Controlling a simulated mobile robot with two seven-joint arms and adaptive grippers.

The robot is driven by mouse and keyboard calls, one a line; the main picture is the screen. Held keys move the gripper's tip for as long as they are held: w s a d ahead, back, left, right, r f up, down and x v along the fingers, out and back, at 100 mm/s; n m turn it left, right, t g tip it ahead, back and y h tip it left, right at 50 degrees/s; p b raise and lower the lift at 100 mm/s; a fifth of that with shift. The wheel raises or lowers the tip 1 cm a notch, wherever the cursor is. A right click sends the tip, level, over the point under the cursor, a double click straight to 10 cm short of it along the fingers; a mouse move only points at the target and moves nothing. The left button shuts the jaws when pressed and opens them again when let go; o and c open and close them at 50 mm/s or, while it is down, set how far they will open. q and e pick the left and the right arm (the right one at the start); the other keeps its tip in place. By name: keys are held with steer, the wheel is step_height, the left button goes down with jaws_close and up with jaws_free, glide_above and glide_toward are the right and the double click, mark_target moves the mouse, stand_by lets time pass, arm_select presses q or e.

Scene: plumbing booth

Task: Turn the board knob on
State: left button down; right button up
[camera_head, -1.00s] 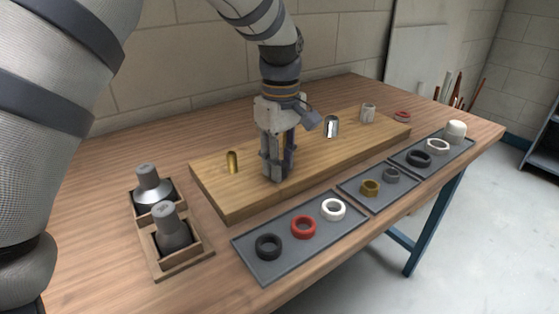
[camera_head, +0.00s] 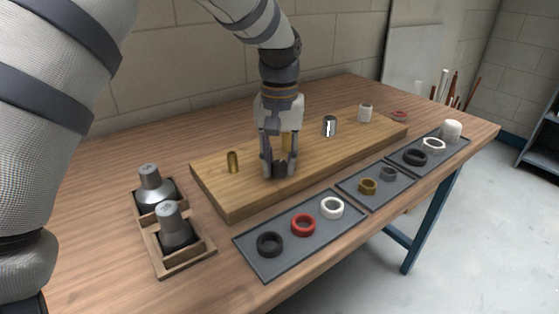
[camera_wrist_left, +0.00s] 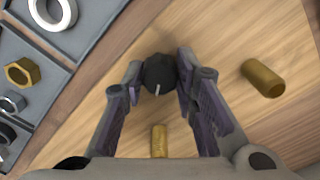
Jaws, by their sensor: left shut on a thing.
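The board knob (camera_wrist_left: 159,74) is a small dark round knob with a white pointer line. In the left wrist view it sits on the wooden board (camera_wrist_left: 230,35), between my left gripper's fingertips. In the head view the knob (camera_head: 279,169) shows low between the fingers. My left gripper (camera_head: 279,172) points down over the board's front middle and is shut on the knob; it also shows in the left wrist view (camera_wrist_left: 160,80). The pointer line runs toward the bottom of the wrist picture, slightly tilted. My right gripper is not in view.
Brass stubs (camera_head: 233,161) (camera_wrist_left: 263,78) and a chrome pipe stub (camera_head: 329,126) stand on the board. Grey trays (camera_head: 282,263) with rings and nuts lie along the front. A wooden holder (camera_head: 184,264) with two grey fittings stands at left.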

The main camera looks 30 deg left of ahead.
mark_target(279, 164)
arm_select(q)
steer(key=m, duration=0.6)
steer(key=shift+m, duration=0.4)
stand_by(0.4)
steer(key=c, duration=1.3)
jaws_free()
step_height(279, 164, up, 12)
